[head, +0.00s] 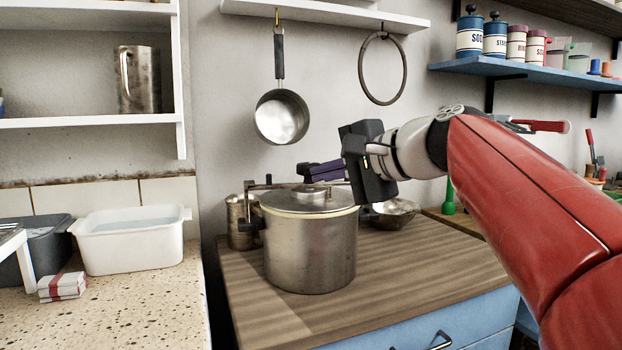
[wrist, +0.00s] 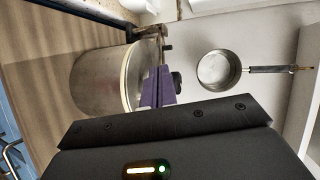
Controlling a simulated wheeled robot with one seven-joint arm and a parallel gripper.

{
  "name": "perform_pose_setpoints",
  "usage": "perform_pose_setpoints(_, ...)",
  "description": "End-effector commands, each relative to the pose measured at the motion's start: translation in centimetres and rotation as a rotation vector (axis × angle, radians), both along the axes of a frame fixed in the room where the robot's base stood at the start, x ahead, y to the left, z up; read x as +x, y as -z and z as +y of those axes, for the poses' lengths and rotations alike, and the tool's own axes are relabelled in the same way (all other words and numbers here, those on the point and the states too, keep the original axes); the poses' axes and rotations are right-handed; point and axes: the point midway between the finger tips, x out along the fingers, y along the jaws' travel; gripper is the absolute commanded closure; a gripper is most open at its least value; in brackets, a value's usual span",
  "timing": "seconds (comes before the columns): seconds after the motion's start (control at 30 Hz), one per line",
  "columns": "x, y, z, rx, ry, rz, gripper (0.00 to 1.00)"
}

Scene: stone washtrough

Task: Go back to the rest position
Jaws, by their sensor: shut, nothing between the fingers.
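My red arm reaches in from the right in the head view. My gripper (head: 306,172) points left, with its purple fingers closed together and nothing between them. In the wrist view the gripper's fingers (wrist: 161,72) also lie together. In the head view they show at the height of the lid knob of a large steel pot (head: 310,245). The pot stands upright on a wooden worktop with its lid on. In the wrist view the pot (wrist: 100,80) lies beyond the fingers; I cannot tell whether they touch it.
A small saucepan (head: 281,117) and a ring (head: 403,70) hang on the wall. A metal bowl (head: 393,212) and a metal can (head: 238,225) stand near the pot. A white basin (head: 130,240) is on the left counter. The front of the wooden worktop (head: 400,290) is clear.

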Motion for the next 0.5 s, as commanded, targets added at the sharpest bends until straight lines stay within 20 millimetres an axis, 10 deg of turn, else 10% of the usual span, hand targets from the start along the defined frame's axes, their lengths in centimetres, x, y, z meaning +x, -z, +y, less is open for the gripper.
perform_pose_setpoints(0.23, -2.9, 4.2, -0.7, -0.15, 0.005, 0.024, 1.0)
perform_pose_setpoints(0.5, -12.7, 20.8, -3.6, -0.751, -0.105, 0.085, 1.0)
